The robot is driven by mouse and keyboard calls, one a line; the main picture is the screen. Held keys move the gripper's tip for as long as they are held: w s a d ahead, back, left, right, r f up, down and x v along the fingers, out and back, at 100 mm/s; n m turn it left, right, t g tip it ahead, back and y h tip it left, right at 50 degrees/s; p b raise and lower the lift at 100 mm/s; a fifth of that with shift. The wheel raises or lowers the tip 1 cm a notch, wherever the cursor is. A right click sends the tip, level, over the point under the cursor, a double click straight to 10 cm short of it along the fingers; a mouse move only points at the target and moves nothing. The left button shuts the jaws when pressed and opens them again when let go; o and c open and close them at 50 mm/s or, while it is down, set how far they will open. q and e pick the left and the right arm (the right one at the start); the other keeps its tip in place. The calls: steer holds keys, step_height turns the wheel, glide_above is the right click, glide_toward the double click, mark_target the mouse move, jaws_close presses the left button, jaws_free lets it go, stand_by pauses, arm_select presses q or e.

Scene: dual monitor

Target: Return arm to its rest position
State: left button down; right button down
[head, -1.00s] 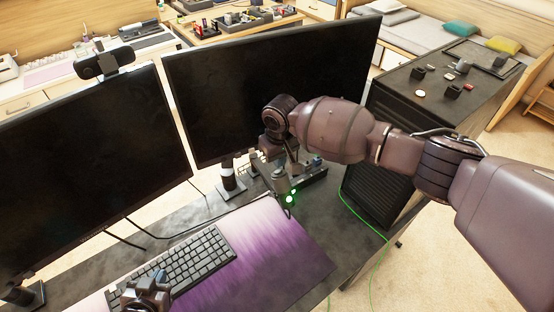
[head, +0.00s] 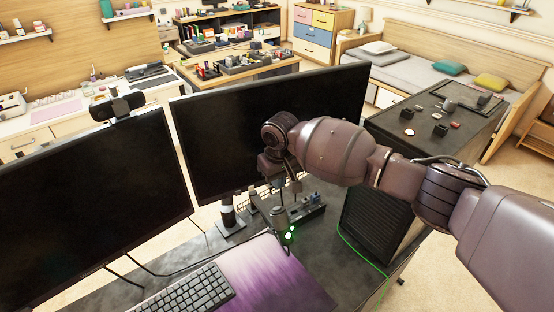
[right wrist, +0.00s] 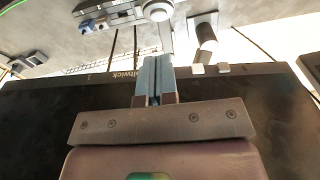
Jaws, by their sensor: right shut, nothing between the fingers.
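My right arm reaches in from the right of the head view, and its gripper (head: 284,190) points down in front of the lower edge of the right monitor (head: 240,125). The right gripper's blue-grey fingers (right wrist: 155,75) are together with nothing between them in the right wrist view. A dark monitor (right wrist: 50,120) with lettering on its edge lies behind the gripper there. The left monitor (head: 90,195) stands apart from the arm, its screen black. My left gripper is out of view.
A dark keyboard (head: 190,293) lies beside a purple mat (head: 270,275) on the desk. Behind the right gripper is a tray (head: 300,212) with small items.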

steer(key=s+d+f+m+t+y+b, duration=0.15)
steer(key=s+f+t+y, duration=0.35)
steer(key=s+f, duration=0.85)
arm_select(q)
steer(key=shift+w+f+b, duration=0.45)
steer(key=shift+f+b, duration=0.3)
arm_select(e)
steer(key=s+d+f+m+t+h, duration=0.2)
steer(key=s+d+t, duration=0.1)
steer(key=s+d, duration=0.6)
steer(key=s+d+f+m+t+h, duration=0.1)
steer(key=s+d, duration=0.7)
steer(key=d, duration=0.8)
steer(key=f+t+h, duration=0.1)
steer(key=t+h, duration=0.1)
steer(key=shift+s+f+m+h, duration=0.3)
steer(key=shift+s+f+m, duration=0.05)
steer(key=shift+s, duration=0.05)
